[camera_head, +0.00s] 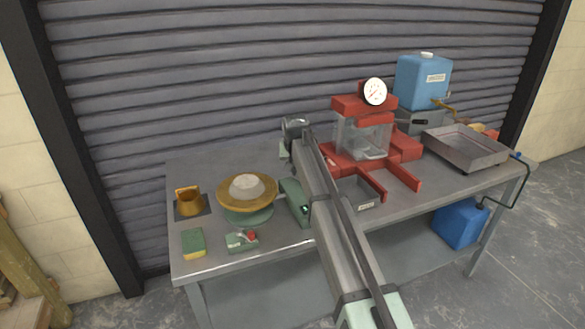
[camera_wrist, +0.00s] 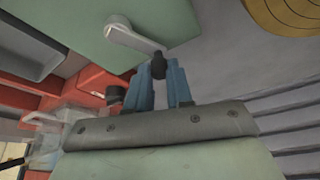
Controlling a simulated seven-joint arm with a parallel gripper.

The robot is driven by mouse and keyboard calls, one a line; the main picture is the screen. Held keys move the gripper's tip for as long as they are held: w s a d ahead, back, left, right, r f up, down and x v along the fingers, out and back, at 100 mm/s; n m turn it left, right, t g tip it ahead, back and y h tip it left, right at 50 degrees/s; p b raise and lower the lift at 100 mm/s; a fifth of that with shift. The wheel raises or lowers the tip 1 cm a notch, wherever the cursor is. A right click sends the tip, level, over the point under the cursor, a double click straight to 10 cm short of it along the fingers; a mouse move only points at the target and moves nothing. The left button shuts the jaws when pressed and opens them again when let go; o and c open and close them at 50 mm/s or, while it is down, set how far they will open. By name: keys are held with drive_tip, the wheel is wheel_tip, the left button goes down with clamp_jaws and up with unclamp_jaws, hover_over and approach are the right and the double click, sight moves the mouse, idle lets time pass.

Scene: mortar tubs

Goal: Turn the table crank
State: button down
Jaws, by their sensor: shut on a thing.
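The flow table has a round brass top (camera_head: 234,203) with a pale mortar mound (camera_head: 246,186) on it, above a green base. A green box (camera_head: 292,197) stands beside it, partly hidden by my arm. In the wrist view a green panel (camera_wrist: 70,25) carries a grey crank arm (camera_wrist: 135,38) that ends in a dark knob (camera_wrist: 158,66). My gripper (camera_wrist: 161,72) has its blue fingers closed on this knob, one finger on each side. The brass top also shows at the upper right (camera_wrist: 285,14). In the head view my arm hides the crank and fingertips.
A red press (camera_head: 350,160) with a dial stands right of my arm. Beyond it are a metal tray (camera_head: 465,148) and a blue container (camera_head: 422,82). A brass mould (camera_head: 189,203), a sponge (camera_head: 193,243) and a small green device (camera_head: 240,241) lie at the left.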

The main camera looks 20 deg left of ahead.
drive_tip(key=m, duration=0.1)
drive_tip(key=w+m+h, duration=0.1)
drive_tip(key=m, duration=0.1)
drive_tip(key=shift+w+d, duration=0.2)
drive_tip(key=shift+d, duration=0.05)
drive_tip(key=shift+w+d+m+h, duration=0.15)
drive_tip(key=shift+m+h, duration=0.15)
drive_tip(key=shift+m, duration=0.35)
drive_tip(key=shift+w+d+m+h, duration=0.15)
drive_tip(key=shift+m+h, duration=0.15)
drive_tip(key=shift+m, duration=0.35)
drive_tip(key=c, duration=1)
unclamp_jaws()
drive_tip(key=shift+c, duration=0.2)
drive_tip(key=v, duration=1.3)
drive_tip(key=shift+s+r, duration=0.3)
drive_tip(key=shift+r, duration=0.05)
